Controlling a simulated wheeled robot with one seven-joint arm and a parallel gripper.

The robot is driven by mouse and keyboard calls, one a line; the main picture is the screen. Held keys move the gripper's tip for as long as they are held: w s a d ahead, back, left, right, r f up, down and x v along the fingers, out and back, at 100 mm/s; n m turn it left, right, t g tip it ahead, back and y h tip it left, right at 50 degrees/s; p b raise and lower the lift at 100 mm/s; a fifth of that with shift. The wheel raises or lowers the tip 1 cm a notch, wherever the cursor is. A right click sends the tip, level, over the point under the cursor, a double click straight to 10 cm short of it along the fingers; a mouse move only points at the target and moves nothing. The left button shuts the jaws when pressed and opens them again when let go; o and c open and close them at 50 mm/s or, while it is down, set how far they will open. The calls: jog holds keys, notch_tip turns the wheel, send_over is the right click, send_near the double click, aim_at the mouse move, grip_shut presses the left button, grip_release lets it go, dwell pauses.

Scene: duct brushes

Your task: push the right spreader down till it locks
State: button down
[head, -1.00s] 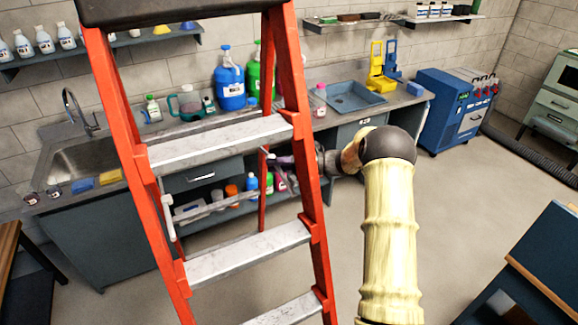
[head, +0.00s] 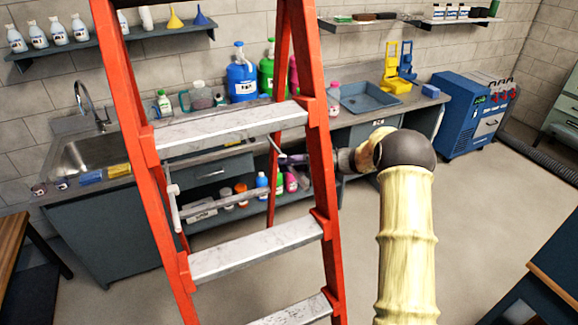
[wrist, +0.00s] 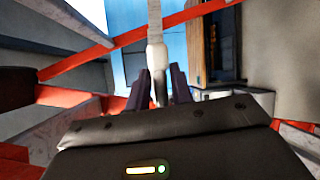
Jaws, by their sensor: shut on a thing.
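A red stepladder (head: 330,190) with grey treads stands in front of me in the head view. My gripper (head: 290,159) reaches behind its right front rail, between two treads, and is partly hidden by that rail. In the wrist view, my gripper's dark purple fingers (wrist: 159,88) are shut on a pale bar with a thicker sleeve, which appears to be the right spreader (wrist: 156,55). The other spreader (head: 225,202) shows as a grey bar at the ladder's left side, with a white upright piece near the left rail. Whether the held spreader is locked cannot be seen.
A counter with a sink (head: 90,155), a blue jug (head: 242,80) and bottles runs behind the ladder. A blue wheeled cabinet (head: 475,115) stands at the back right. A dark bench edge (head: 550,275) is at the lower right. The floor between is clear.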

jog(key=c, duration=1.3)
grip_release()
jog(key=shift+w, duration=0.1)
jog(key=shift+o, duration=0.2)
jog(key=shift+d, duration=0.1)
jog(key=s+d+r+b, duration=0.2)
jog(key=d+b, duration=0.4)
jog(key=d, duration=1.1)
jog(key=shift+s+b, duration=0.2)
jog(key=shift+b, duration=0.1)
